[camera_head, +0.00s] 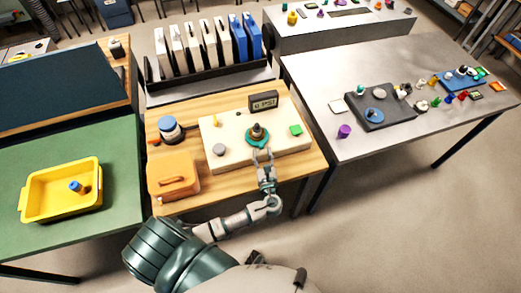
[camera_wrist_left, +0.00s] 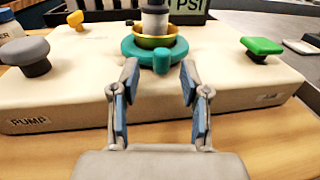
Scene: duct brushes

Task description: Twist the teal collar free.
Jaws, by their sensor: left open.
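The teal collar (camera_head: 257,142) is a flat ring on a cream block (camera_head: 220,134), around the base of a dark upright fitting (camera_head: 257,131). In the left wrist view the teal collar (camera_wrist_left: 154,55) lies around a yellow ring and a grey post (camera_wrist_left: 154,22). My left gripper (camera_head: 263,155) is just in front of the collar. I cannot tell whether a fingertip touches the collar. My right gripper does not show.
An orange case (camera_head: 173,179) and a blue-topped jar (camera_head: 169,128) stand to the left. Bare wood lies in front of the block.

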